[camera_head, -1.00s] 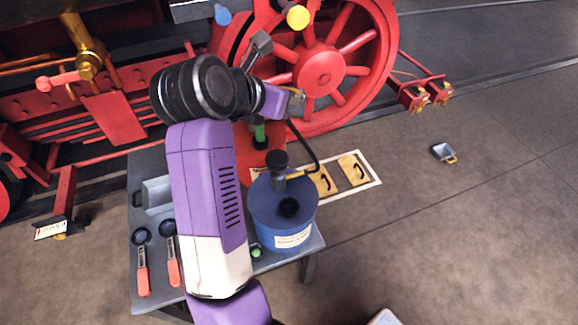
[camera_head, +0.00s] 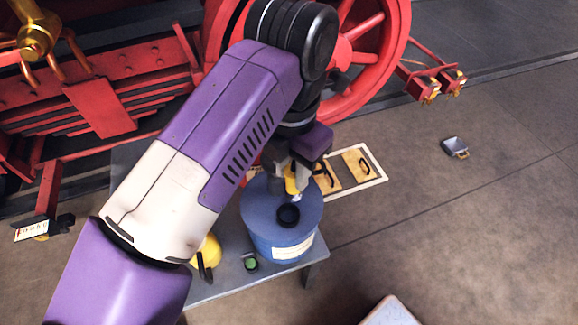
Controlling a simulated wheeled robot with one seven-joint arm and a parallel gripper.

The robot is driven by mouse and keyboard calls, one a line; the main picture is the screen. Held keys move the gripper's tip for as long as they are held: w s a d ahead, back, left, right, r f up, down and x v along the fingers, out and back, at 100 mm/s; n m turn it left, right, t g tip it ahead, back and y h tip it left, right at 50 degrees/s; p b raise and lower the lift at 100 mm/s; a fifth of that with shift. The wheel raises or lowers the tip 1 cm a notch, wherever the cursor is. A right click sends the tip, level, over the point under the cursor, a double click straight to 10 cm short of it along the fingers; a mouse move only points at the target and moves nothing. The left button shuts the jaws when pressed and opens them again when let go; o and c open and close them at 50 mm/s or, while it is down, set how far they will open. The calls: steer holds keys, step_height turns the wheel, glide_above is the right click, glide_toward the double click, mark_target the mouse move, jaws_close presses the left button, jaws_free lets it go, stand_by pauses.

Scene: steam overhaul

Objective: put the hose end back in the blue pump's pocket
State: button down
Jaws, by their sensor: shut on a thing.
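The blue pump (camera_head: 282,232) stands upright on the grey table and carries a white label. A dark round opening (camera_head: 288,215) shows in its top, which I take to be the pocket. My gripper (camera_head: 292,184) is over the back of the pump's top, pointing down. It is shut on a small yellow piece, which I take to be the hose end (camera_head: 292,183). Its pale tip is just behind the opening and does not look to be in it. Whether it touches the pump's top I cannot tell. The hose is mostly hidden by my gripper.
The grey table (camera_head: 228,285) is largely covered by my arm. A yellow object (camera_head: 207,252) and a green button (camera_head: 251,264) are left of the pump. A red wheel (camera_head: 365,50) stands behind. Yellow floor panels (camera_head: 357,163) and a small grey tray (camera_head: 454,147) lie right.

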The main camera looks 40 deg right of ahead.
mark_target(288, 194)
steer(key=shift+a+f, duration=0.2)
steer(key=shift+a, duration=0.2)
steer(key=shift+f+b, duration=0.9)
steer(key=shift+f, duration=1.35)
steer(key=shift+s+a+f+b, duration=0.1)
steer(key=shift+f+b, duration=0.95)
steer(key=shift+b, duration=0.3)
steer(key=shift+s+f+b, duration=0.1)
steer(key=shift+f+b, duration=0.95)
steer(key=shift+b, duration=0.25)
steer(key=shift+w+f, duration=0.1)
steer(key=shift+f, duration=0.05)
steer(key=shift+r, duration=0.25)
steer(key=c, duration=1)
jaws_free()
steer(key=shift+o, duration=0.2)
